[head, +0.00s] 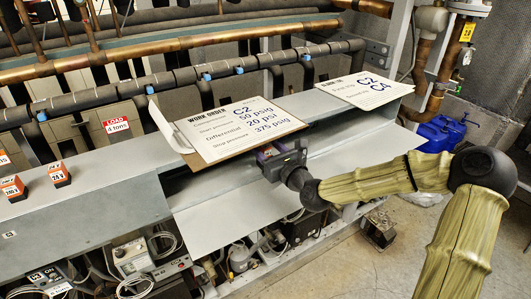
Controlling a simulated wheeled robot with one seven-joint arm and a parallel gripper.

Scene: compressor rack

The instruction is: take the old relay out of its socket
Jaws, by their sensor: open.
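My gripper (268,155) is at the middle of the view, at the front edge of the grey ledge, just below the work order clipboard (228,130). It points away from the camera, and its fingertips are small and partly hidden by the wrist. A small purple patch shows by the fingers; I cannot tell whether it belongs to the gripper or to something behind it. I cannot make out the old relay or its socket here. Two small dark blocks with orange labels, one marked 24 V (59,174) and one marked 240 V (13,188), stand on the ledge at the left.
A second sheet (365,90) lies on the ledge at the right. Pipes (170,45) run behind. A sloping grey panel (225,205) lies below the ledge, with control boxes (135,257) and cables under it.

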